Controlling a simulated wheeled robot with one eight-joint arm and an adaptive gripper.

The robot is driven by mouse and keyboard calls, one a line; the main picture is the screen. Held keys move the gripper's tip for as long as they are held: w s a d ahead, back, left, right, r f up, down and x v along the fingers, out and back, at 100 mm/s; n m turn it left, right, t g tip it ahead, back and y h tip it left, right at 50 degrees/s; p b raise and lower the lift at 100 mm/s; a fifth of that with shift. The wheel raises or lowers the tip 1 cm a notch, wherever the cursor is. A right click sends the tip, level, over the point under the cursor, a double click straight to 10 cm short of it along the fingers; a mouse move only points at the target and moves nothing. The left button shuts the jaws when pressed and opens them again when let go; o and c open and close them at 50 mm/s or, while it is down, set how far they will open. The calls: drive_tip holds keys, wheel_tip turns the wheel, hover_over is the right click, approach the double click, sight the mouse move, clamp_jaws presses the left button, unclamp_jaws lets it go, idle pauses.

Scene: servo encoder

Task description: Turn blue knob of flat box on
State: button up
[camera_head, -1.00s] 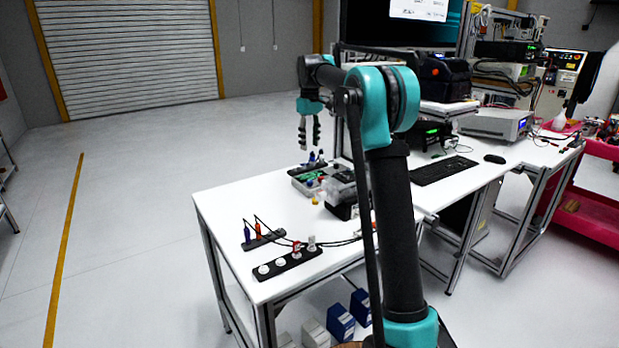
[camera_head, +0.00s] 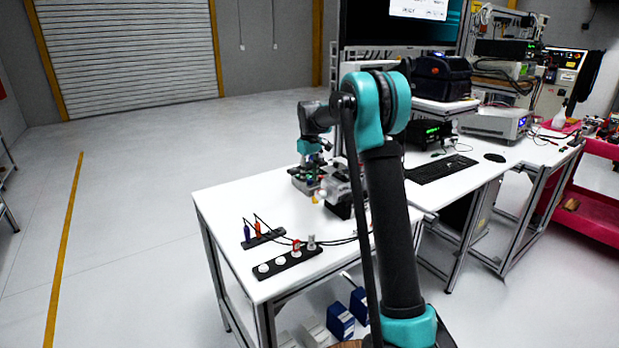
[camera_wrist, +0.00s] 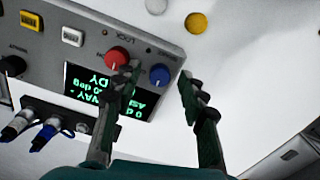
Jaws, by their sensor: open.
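The flat box (camera_wrist: 160,45) is a grey panel in the upper left of the wrist view, seen upside down. Its blue knob (camera_wrist: 159,76) sits near the panel's right end, beside a red knob (camera_wrist: 118,59) and a dark screen with green text (camera_wrist: 84,88). My gripper (camera_wrist: 160,84) is open, its two dark fingers reaching up to either side of the blue knob. The left finger overlaps the screen and the red knob's edge. Whether either finger touches a knob I cannot tell. In the head view my gripper (camera_head: 309,178) is low over the box on the table, and the knob is hidden.
Cables with white and blue plugs (camera_wrist: 38,135) enter the box's side. On the white table (camera_head: 225,205), a power strip (camera_head: 290,262) and a small tool holder (camera_head: 263,239) lie toward the front. A dark-and-clear bin (camera_head: 340,195) stands close right of my gripper.

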clamp_jaws()
idle(0.5)
drive_tip(key=m, duration=0.5)
drive_tip(key=shift+m, duration=0.3)
drive_tip(key=m, duration=0.6)
idle(0.4)
unclamp_jaws()
